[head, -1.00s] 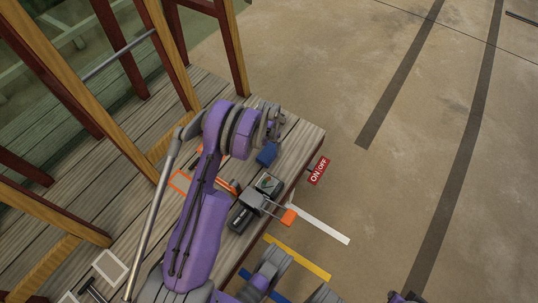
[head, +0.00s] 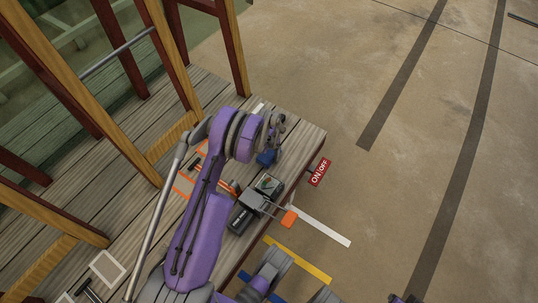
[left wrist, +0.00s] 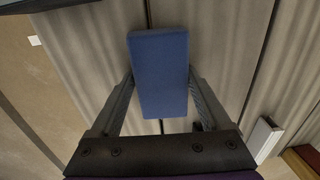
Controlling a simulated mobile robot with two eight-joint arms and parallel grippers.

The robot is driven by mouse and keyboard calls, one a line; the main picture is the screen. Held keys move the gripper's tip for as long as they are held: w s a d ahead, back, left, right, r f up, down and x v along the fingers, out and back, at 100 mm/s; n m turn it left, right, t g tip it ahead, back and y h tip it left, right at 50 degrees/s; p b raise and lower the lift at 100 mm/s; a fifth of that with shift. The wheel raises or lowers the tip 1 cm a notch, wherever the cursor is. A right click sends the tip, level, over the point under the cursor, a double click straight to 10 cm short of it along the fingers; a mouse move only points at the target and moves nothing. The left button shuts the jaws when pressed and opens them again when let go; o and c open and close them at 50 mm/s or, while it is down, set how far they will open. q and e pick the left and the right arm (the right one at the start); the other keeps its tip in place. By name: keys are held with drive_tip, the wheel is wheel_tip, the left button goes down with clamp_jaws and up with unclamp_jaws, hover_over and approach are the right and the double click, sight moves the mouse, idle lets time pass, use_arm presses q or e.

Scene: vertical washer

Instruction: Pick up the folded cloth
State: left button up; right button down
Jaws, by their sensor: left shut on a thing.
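The folded cloth is a blue flat block (left wrist: 160,72). In the left wrist view it stands between the two fingers of my left gripper (left wrist: 160,95), which touch its sides. In the head view a blue part of it (head: 266,158) shows below my left gripper (head: 272,143), over the right part of the wooden bench top. My left gripper is shut on the cloth. Whether the cloth still touches the bench is hard to tell. My right gripper does not show.
On the wooden bench top (head: 303,136), a dark device (head: 240,219) with a small screen and an orange-tipped lever (head: 289,217) stands near the cloth. A red ON/OFF sign (head: 319,173) hangs at the edge. Wooden posts (head: 160,60) rise at the left. Open floor lies right.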

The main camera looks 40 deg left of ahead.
use_arm(q)
drive_tip(key=shift+r+p, duration=1.35)
drive_tip(key=shift+r, duration=3.7)
